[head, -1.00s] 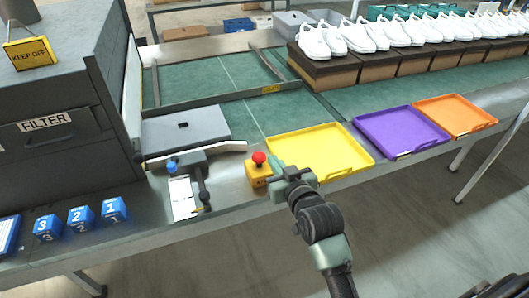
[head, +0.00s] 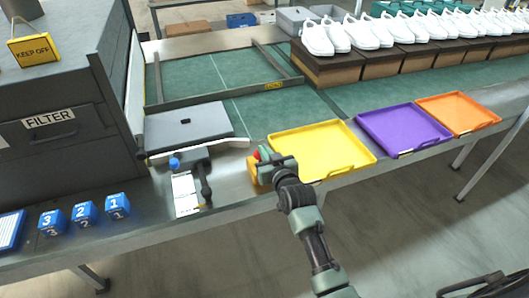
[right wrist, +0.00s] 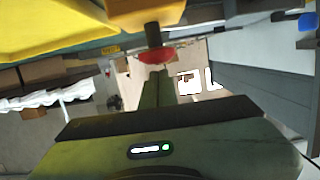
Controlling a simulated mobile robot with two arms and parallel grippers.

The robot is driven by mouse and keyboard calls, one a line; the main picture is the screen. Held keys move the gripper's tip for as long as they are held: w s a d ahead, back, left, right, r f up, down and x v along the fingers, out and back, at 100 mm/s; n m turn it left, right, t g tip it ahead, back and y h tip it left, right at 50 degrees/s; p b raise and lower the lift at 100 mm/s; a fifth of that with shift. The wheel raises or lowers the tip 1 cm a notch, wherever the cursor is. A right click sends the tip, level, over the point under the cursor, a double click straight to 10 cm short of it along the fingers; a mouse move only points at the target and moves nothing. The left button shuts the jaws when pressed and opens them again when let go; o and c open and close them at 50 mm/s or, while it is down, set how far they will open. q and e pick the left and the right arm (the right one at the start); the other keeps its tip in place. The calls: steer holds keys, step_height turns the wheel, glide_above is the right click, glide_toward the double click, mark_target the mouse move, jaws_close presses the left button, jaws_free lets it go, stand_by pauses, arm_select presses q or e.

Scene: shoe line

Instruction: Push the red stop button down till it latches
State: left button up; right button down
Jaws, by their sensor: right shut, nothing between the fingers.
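The red stop button (head: 256,153) sits on a small yellow box (head: 258,174) at the front edge of the metal counter, partly hidden by my right gripper in the head view. In the right wrist view the red button (right wrist: 157,56) shows on a dark stem below the yellow box (right wrist: 145,12), the picture being turned over. A length of stem shows between box and button. My right gripper (head: 264,154) is shut and empty, over the button. Its fingertips (right wrist: 156,72) are right at the red cap; I cannot tell whether they touch. My left gripper is not in view.
A yellow tray (head: 340,170) is close to the right of the button, then purple (head: 404,150) and orange (head: 482,127) trays. Numbered blue blocks (head: 84,214) stand farther left.

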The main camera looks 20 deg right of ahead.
steer(key=shift+f, duration=0.3)
